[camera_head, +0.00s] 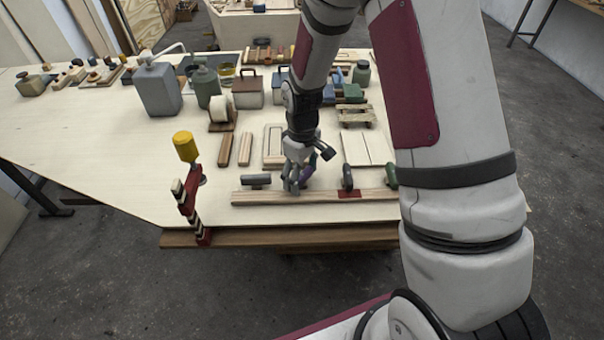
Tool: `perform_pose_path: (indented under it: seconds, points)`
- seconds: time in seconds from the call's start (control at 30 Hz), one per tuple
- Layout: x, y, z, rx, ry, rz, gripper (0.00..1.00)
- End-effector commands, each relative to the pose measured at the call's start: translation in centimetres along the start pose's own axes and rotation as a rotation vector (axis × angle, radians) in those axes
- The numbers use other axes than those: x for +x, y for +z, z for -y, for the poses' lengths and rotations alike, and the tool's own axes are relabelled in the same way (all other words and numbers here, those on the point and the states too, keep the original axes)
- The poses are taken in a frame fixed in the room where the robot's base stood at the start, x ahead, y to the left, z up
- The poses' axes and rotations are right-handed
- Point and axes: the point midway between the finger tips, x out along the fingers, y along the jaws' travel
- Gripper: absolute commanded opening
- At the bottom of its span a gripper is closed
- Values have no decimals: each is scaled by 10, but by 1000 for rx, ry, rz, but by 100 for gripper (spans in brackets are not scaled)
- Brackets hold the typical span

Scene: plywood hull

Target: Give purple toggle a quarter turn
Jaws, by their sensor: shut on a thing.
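A long wooden rail (262,197) lies near the front edge of the table and carries a row of toggles. The purple toggle (309,166) is near the rail's middle and mostly hidden by my gripper; only a small purple patch shows. My gripper (297,186) points down at it, with its fingers shut on the toggle. The toggle's exact angle cannot be seen.
On the rail, a dark grey toggle (256,181) lies flat to the left, a dark toggle (347,177) stands upright to the right, and a green toggle (391,176) is partly behind my arm. A yellow-topped post (185,147) stands at the left front. Boxes and cans crowd the back.

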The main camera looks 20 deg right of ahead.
Motion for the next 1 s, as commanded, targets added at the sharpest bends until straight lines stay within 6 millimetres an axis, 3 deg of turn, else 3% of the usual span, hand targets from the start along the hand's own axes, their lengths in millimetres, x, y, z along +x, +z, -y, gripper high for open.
perform_pose_path:
  seconds: [0.6,1.0]
  points:
    - [0,0,0,566,1,0,39]
    - [0,0,0,790,0,0,39]
